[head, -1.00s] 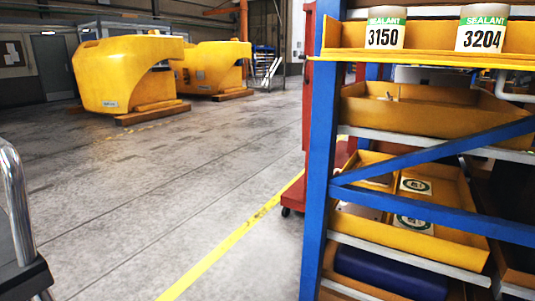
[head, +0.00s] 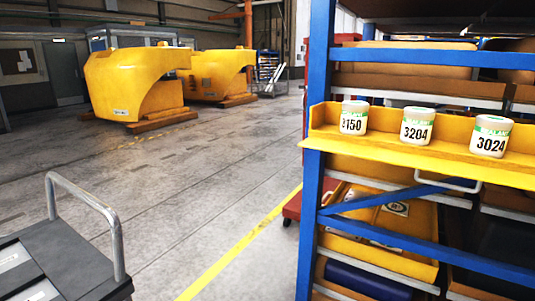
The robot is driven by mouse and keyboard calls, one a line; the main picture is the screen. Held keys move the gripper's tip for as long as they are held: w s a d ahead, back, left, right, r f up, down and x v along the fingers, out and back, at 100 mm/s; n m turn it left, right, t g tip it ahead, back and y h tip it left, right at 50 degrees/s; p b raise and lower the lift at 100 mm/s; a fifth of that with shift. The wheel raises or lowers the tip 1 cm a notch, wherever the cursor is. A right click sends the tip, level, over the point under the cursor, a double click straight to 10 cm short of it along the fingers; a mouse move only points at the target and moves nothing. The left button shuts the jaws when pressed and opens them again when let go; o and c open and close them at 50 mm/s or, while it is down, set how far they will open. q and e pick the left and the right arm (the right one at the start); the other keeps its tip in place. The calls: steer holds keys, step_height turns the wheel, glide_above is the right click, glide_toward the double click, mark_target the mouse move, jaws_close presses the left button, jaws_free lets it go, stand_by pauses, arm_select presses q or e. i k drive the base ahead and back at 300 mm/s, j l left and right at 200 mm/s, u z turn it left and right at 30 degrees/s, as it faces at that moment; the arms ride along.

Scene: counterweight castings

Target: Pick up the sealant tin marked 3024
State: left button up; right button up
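The sealant tin marked 3024 (head: 491,137) stands upright at the right on a yellow shelf tray (head: 430,172) of the blue rack. It is a white tin with a green band and black digits. A similar tin marked 3204 (head: 417,126) stands to its left, and a tin marked 3150 (head: 354,118) stands further left. The three tins are apart from each other. Neither of my grippers is in view.
A grey cart with a metal handle (head: 95,207) stands at the lower left. Large yellow castings (head: 135,84) rest on wooden blocks behind. The grey floor between is open.

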mark_target(490, 138)
steer(key=z, duration=1.4)
steer(key=k+j+u, duration=0.35)
steer(key=k+j, duration=0.15)
